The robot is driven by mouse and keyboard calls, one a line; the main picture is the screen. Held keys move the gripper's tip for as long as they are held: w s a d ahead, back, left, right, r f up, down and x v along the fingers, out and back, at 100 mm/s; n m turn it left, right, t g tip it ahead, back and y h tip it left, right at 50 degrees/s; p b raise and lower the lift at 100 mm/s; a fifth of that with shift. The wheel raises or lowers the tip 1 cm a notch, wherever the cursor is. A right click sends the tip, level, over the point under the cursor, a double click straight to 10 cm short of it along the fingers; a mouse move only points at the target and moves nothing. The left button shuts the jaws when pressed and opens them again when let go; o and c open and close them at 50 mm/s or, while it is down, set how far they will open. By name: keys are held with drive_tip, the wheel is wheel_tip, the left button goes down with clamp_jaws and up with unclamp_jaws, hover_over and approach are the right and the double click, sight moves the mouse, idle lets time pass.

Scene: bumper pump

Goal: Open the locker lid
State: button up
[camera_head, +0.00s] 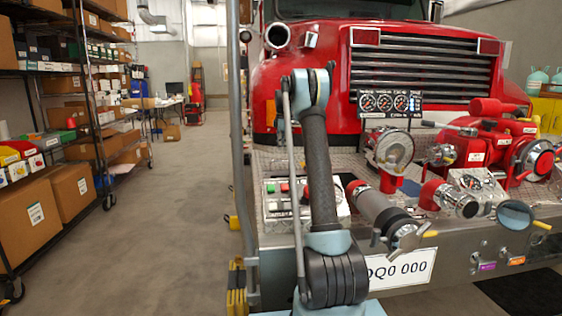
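No locker lid can be clearly made out. A diamond-plate metal surface (268,161) lies on top of the red truck's (335,60) front bumper. It is partly hidden behind my raised arm, and I cannot tell whether a lid is part of it. My arm stands upright in front of the bumper, at the middle of the picture. My gripper cannot be made out, so its opening and its distance from any lid do not show.
On the bumper are a control box (275,202) with coloured buttons, a grey pipe (378,208), a round gauge (393,149) and a red pump (490,150). Loaded shelves (75,90) stand at left. The concrete floor (175,220) between shelves and truck is clear.

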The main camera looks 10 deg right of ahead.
drive_tip(key=f, duration=0.2)
drive_tip(key=w+f, duration=0.1)
drive_tip(key=f, duration=0.5)
drive_tip(key=shift+w, duration=0.3)
clamp_jaws()
